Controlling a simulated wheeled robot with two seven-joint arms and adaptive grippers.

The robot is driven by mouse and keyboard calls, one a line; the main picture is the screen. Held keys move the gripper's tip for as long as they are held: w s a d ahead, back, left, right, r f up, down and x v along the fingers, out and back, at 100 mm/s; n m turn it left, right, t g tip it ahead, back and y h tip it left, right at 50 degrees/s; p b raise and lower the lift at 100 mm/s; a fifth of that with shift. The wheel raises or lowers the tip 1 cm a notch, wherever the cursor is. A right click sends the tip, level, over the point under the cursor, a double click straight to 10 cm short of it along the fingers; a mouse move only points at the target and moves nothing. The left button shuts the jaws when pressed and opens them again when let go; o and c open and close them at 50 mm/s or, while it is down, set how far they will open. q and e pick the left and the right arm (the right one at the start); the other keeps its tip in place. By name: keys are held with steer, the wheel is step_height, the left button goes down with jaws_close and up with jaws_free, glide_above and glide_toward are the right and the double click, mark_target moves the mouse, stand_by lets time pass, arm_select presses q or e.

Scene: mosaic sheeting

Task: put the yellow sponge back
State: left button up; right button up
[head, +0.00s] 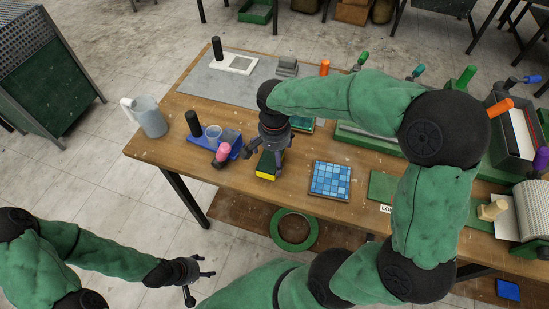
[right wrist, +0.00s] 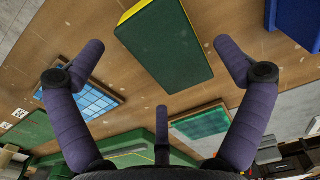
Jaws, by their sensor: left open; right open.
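The yellow sponge (head: 267,166) lies on the wooden table near its front edge, left of the blue mosaic tile sheet (head: 330,180). Its dark green scouring face is up, with yellow sides. In the right wrist view the sponge (right wrist: 165,48) shows large, ahead of and between the spread fingers. My right gripper (head: 272,146) is open above the sponge and partly hides it in the head view; I cannot tell whether it touches. Its open fingers also show in the right wrist view (right wrist: 160,65). My left gripper (head: 198,280) is open and empty, low in front of the table.
A blue tray (head: 233,153) left of the sponge holds a black bottle (head: 193,123), a clear cup (head: 213,134) and a pink-topped item (head: 223,151). A jug (head: 149,117) stands at the left table edge. A green mosaic sheet (right wrist: 203,123) lies behind the sponge.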

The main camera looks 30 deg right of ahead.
mark_target(274, 159)
arm_select(q)
step_height(274, 159, up, 2)
steer(key=shift+r+p, duration=0.15)
steer(key=shift+p, duration=0.75)
arm_select(e)
step_height(274, 159, up, 8)
steer(key=shift+f, duration=0.15)
